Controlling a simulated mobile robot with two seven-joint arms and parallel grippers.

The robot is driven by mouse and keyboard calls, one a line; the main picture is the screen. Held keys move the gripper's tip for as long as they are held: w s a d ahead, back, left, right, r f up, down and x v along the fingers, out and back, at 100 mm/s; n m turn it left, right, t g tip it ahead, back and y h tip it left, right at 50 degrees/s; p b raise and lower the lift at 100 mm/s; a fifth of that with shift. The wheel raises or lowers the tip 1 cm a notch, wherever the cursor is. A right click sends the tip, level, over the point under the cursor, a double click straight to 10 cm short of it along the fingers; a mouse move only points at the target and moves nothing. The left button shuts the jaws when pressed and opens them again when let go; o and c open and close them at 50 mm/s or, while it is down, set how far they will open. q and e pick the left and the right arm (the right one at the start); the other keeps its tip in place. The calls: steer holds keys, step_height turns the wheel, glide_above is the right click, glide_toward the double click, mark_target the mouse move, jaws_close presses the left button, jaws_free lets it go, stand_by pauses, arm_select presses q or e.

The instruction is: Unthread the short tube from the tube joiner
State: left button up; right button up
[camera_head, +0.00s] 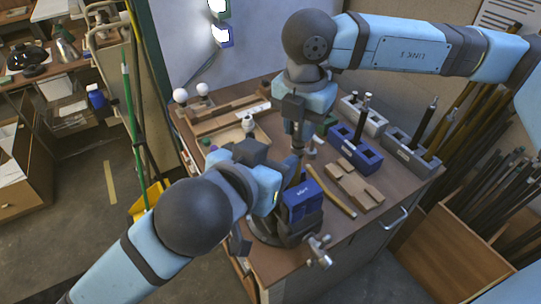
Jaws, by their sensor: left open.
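My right gripper (297,144) points straight down above the blue vise (302,198) near the middle of the workbench. A dark upright piece shows at its fingertips, but I cannot tell whether it is the short tube or a finger. My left gripper (284,188) comes in from the left, just below the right gripper and close beside the vise. It is open. The short tube and the tube joiner cannot be told apart here; the grippers and the vise hide that spot. Whether the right gripper is closed on anything is too small to see.
Blue (355,149) and grey (411,150) holders with dark upright tubes stand at the right. A wooden block (354,184) and a wooden-handled tool (330,192) lie right of the vise. Wooden trays and white bulbs (180,95) are at the back left.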

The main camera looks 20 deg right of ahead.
jaws_close()
steer(key=shift+f+n+b, duration=0.15)
steer(key=shift+n+b, duration=0.15)
steer(key=shift+b, duration=0.1)
steer(key=shift+n+b, duration=1.05)
steer(key=shift+n, duration=0.45)
steer(key=shift+n+b, duration=0.8)
steer(key=shift+n, duration=0.3)
steer(key=shift+r+n, duration=0.2)
steer(key=shift+n, duration=0.4)
steer(key=shift+b, duration=0.3)
